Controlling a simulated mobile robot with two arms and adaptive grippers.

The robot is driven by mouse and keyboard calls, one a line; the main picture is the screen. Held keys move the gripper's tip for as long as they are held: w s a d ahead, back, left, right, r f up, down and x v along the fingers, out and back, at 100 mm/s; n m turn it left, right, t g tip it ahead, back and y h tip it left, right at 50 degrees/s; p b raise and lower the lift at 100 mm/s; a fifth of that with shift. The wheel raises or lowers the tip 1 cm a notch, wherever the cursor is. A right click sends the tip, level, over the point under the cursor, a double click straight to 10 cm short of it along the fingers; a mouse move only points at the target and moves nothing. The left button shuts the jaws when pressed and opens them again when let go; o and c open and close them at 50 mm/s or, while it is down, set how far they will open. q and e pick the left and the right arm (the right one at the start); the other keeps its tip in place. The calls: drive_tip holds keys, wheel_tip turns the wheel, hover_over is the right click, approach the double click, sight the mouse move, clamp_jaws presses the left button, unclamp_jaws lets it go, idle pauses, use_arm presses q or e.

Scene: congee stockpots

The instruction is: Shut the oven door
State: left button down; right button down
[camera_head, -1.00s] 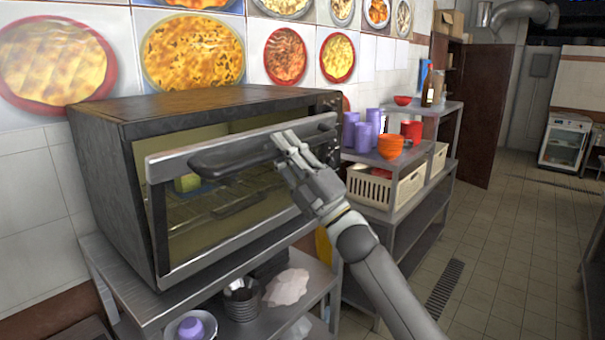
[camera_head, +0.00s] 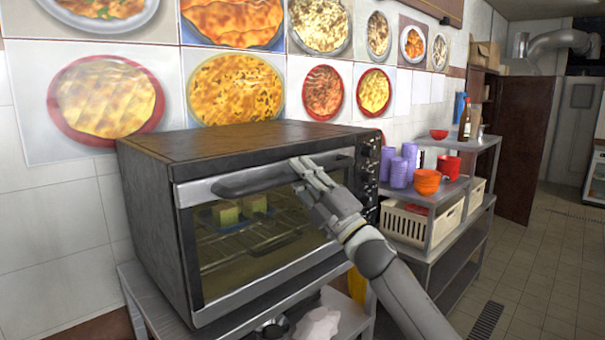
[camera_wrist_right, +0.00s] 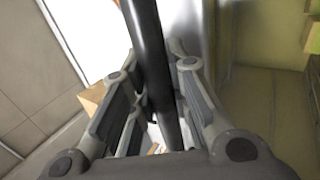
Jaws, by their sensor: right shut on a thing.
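The oven (camera_head: 150,215) is a dark box with a metal-framed glass door (camera_head: 225,265). In the head view the door stands upright, close against the oven front; I cannot tell whether a small gap is left. My right gripper (camera_head: 307,170) is shut on the right part of the dark door handle (camera_head: 245,180). In the right wrist view the handle (camera_wrist_right: 146,35) runs between the fingers of my right gripper (camera_wrist_right: 155,75). Yellow-green food pieces (camera_head: 228,212) sit on a rack behind the glass. My left gripper is not in view.
The oven stands on a metal shelf unit (camera_head: 140,285). To its right, a metal rack (camera_head: 435,230) holds purple cups (camera_head: 400,172), orange bowls (camera_head: 427,182) and a cream basket (camera_head: 403,225). The tiled floor (camera_head: 540,270) is clear at the right.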

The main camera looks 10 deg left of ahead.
drive_tip(key=c, duration=1.3)
unclamp_jaws()
drive_tip(key=shift+f, duration=0.2)
drive_tip(key=shift+c, duration=0.2)
drive_tip(key=v, duration=1.2)
drive_tip(key=shift+w, duration=0.1)
